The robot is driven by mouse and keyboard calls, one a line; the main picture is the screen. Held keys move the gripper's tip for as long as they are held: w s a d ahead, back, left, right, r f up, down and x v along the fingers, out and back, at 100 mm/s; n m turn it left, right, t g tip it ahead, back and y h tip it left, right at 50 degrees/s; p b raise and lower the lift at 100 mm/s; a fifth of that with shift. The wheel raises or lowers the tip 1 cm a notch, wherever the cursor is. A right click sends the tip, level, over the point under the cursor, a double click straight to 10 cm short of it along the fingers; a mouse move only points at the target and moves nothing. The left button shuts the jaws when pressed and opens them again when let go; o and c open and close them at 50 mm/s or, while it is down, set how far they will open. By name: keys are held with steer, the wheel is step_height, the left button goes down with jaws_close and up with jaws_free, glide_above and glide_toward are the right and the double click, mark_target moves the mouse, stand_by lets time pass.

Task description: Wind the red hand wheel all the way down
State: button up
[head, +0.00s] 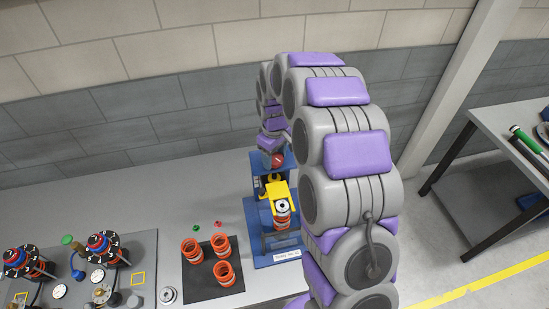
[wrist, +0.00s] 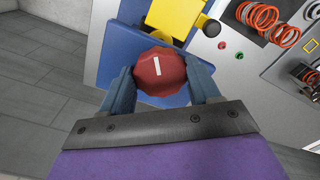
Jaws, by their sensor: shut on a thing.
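The red hand wheel (wrist: 160,78) is a lobed knob with a white line on its face. In the wrist view it sits between the two blue-grey fingers of my gripper (wrist: 162,82), which are shut on its sides. In the head view the wheel (head: 278,160) shows small at the top of the blue fixture (head: 253,230), with my arm reaching over from the right. A yellow part (head: 283,193) sits below the wheel, over an orange coil (head: 283,221) in the fixture. The spindle under the wheel is hidden.
Several orange springs stand on a dark mat (head: 205,288) left of the fixture. A small green piece (head: 196,228) and a red piece (head: 218,224) lie behind them. A grey panel with gauges and knobs (head: 58,288) is at the far left. Another table (head: 505,125) stands at right.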

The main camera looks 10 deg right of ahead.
steer(key=m, duration=0.5)
steer(key=shift+w+r+b, duration=0.15)
steer(key=shift+w+b, duration=0.05)
steer(key=shift+b, duration=0.15)
steer(key=m, duration=0.6)
steer(key=m+p, duration=0.1)
steer(key=m, duration=0.5)
steer(key=m+p, duration=0.1)
steer(key=m, duration=0.4)
steer(key=shift+a+p, duration=0.1)
steer(key=shift+p, duration=0.25)
steer(key=shift+m, duration=0.4)
